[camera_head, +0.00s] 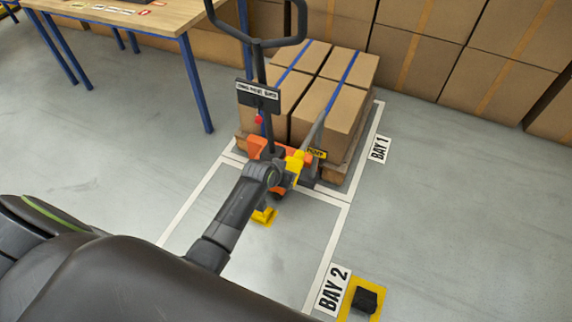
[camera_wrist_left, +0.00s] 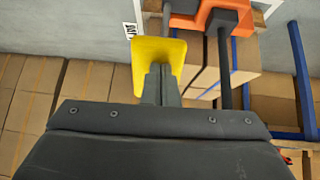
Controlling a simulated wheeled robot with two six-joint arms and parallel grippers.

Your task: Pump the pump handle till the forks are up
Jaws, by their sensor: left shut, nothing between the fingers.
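The pallet truck (camera_head: 258,148) has an orange body and a tall dark tiller with a loop on top. It stands against a pallet loaded with cartons (camera_head: 325,105). A yellow part (camera_head: 294,166), which looks like the pump handle's end, sits beside a grey bar and a PUMP label (camera_head: 317,153). My left gripper (camera_head: 283,179) is at this yellow part. In the left wrist view its shut grey fingers (camera_wrist_left: 157,85) lie against or just before the yellow part (camera_wrist_left: 158,52); I cannot tell if they touch. The forks are hidden under the load. My right gripper is out of view.
A wooden table (camera_head: 130,18) with blue legs stands at the upper left. Stacked cartons (camera_head: 420,60) line the back. A yellow piece (camera_head: 263,217) is low beside the truck. A black block (camera_head: 366,299) lies by the BAY 2 sign (camera_head: 333,291). The right floor is clear.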

